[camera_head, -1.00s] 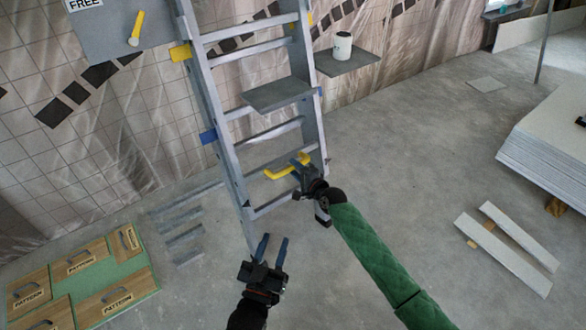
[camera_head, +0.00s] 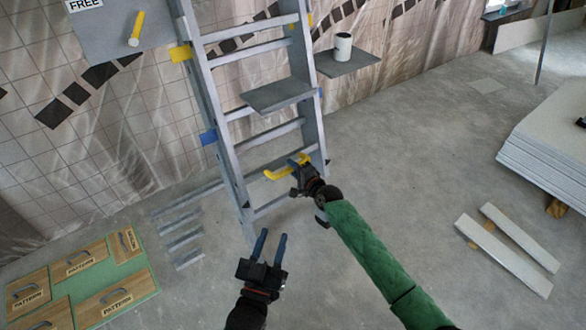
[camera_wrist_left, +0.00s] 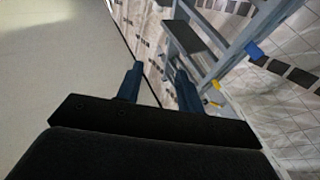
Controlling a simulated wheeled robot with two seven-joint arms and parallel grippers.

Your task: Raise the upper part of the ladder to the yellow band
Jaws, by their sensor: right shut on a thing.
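The grey ladder (camera_head: 222,130) leans upright against the tiled wall in the head view. A yellow handle (camera_head: 282,171) sits low on its front. My right gripper (camera_head: 298,166) is shut on the yellow handle at its right end. A yellow band (camera_head: 181,52) is on the left rail high up, and a blue band (camera_head: 208,137) is lower on the same rail. My left gripper (camera_head: 268,250) is open and empty, in front of the ladder's foot. In the left wrist view its two fingers (camera_wrist_left: 157,88) are apart, and the ladder (camera_wrist_left: 225,62) shows behind them.
A grey shelf (camera_head: 278,96) juts from the ladder, and another shelf (camera_head: 352,62) holds a white cup (camera_head: 342,46). Stacked panels (camera_head: 550,150) and loose boards (camera_head: 505,255) lie right. The middle floor is clear.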

